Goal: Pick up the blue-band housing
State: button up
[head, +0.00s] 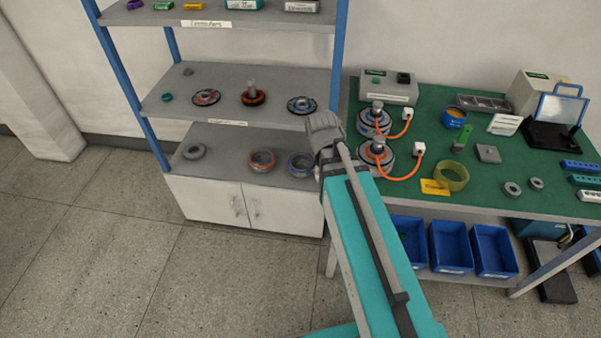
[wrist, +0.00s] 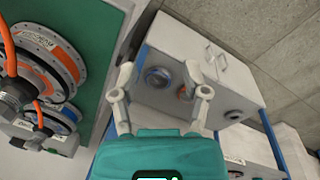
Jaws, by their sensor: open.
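The blue-band housing (head: 300,164), a grey ring with a blue band, lies on the rack's bottom shelf at its right end, beside my arm. In the wrist view the blue-band housing (wrist: 158,76) shows between my fingers but farther off, with neither finger touching it. My gripper (wrist: 159,71) is open and empty. In the head view my arm reaches toward the rack and I cannot make out the fingers. An orange-band housing (head: 262,160) sits just left of the blue one; it also shows in the wrist view (wrist: 185,92), partly behind the right finger.
A plain grey ring (head: 194,151) lies farther left on that shelf. The middle shelf (head: 178,104) above holds several motor discs. A rack post stands near the blue-band housing. The green bench (head: 470,190) at the right carries two cabled motors, and blue bins (head: 450,246) sit below it.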

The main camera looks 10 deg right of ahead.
jog(key=w+a+f+n+t+h+b, duration=0.2)
jog(key=w+f+n+b, duration=0.5)
jog(key=b, duration=0.7)
jog(key=w+a+f+n+t+h+b, duration=0.2)
jog(key=w+f+n+b, duration=0.5)
jog(key=w+f+b, duration=0.5)
jog(key=w+a+f+n+t+h+b, duration=0.2)
jog(key=w+a+f+n+h+b, duration=0.2)
jog(key=w+f+b, duration=0.6)
notch_tip(320, 180, down, 5)
jog(key=n+h+b, duration=0.2)
jog(key=n+b, duration=0.1)
jog(key=b, duration=0.5)
jog(key=shift+w+a+f+n, duration=0.2)
jog(key=shift+a+n, duration=0.1)
jog(key=shift+n, duration=0.1)
jog(key=shift+d, duration=0.1)
jog(key=b, duration=0.3)
send_near(310, 169)
jog(key=x, duration=0.3)
jog(key=shift+f, duration=0.15)
jog(key=shift+w+d+f, duration=0.15)
jog(key=shift+w+d, duration=0.05)
jog(key=shift+d, duration=0.2)
